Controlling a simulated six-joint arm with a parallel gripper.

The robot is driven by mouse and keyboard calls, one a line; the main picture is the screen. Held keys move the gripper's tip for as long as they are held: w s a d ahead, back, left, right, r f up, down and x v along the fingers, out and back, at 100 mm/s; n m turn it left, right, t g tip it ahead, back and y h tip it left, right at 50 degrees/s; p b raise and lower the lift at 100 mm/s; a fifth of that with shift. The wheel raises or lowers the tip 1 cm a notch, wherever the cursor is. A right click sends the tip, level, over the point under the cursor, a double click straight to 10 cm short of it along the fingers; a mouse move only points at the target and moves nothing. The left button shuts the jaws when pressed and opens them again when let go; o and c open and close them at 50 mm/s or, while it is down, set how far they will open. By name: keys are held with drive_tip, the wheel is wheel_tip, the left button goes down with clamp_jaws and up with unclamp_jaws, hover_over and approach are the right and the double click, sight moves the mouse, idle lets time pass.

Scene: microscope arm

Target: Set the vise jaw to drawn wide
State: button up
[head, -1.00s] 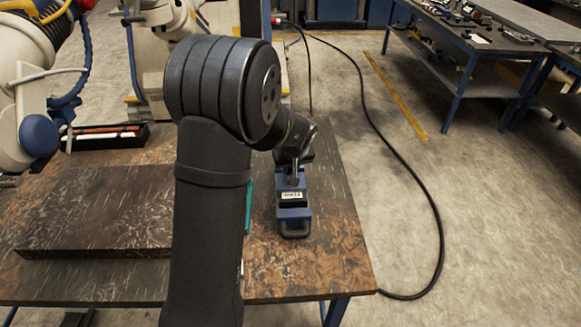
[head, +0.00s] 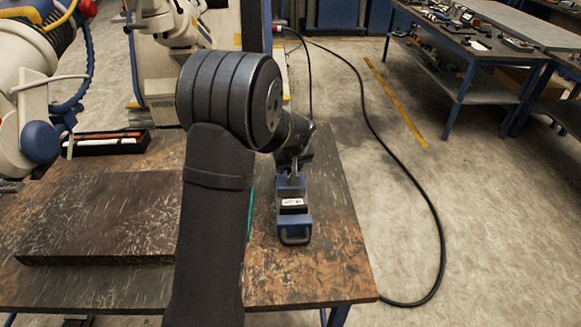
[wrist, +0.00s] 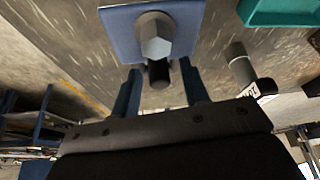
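The blue vise (head: 294,222) stands near the right side of the brown table, with a white label and a looped handle at its near end. A dark round stub (wrist: 159,73) shows between the fingertips, with gaps at both sides. I cannot tell how wide the jaw stands.
A dark brown slab (head: 100,220) lies on the table left of my arm. A black tray (head: 105,143) with rods sits behind it. A teal item (wrist: 280,12) and a labelled grey cylinder (wrist: 240,68) are near the gripper. The front right tabletop (head: 335,270) is clear.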

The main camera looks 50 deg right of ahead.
drive_tip(key=v, duration=1.7)
drive_tip(key=shift+r, duration=0.25)
drive_tip(key=x, duration=1.7)
drive_tip(key=shift+f, duration=0.25)
drive_tip(key=shift+s+a, duration=0.15)
